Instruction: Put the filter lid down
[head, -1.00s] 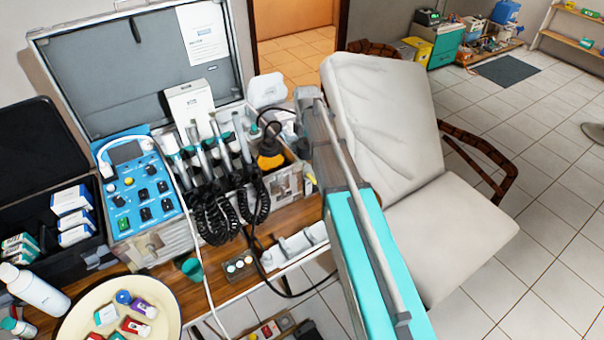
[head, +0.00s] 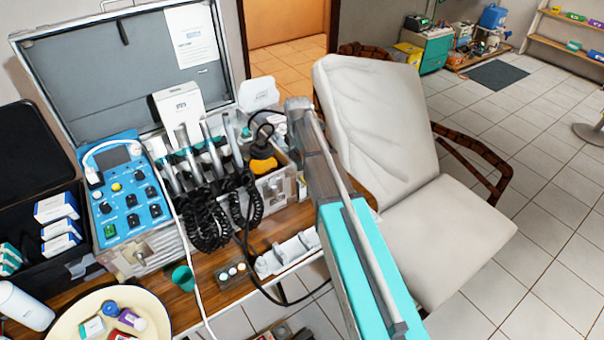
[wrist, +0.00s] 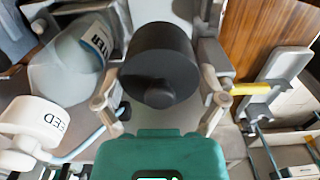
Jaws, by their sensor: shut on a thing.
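The filter lid (wrist: 158,58), a black round piece with a small knob in its middle, shows in the wrist view. My gripper (wrist: 162,80) has one finger on each side of it and is shut on it. What lies directly beneath the lid is hidden by it. In the head view my own arm covers the gripper and the lid, near the right end of the open dental case (head: 275,190).
In the wrist view a clear bottle with a label (wrist: 95,40) and a white cap marked FEED (wrist: 38,120) stand left of the lid. In the head view corded handpieces (head: 205,165), a blue control panel (head: 128,195) and a plate (head: 70,325) crowd the table. A white chair (head: 385,130) stands right.

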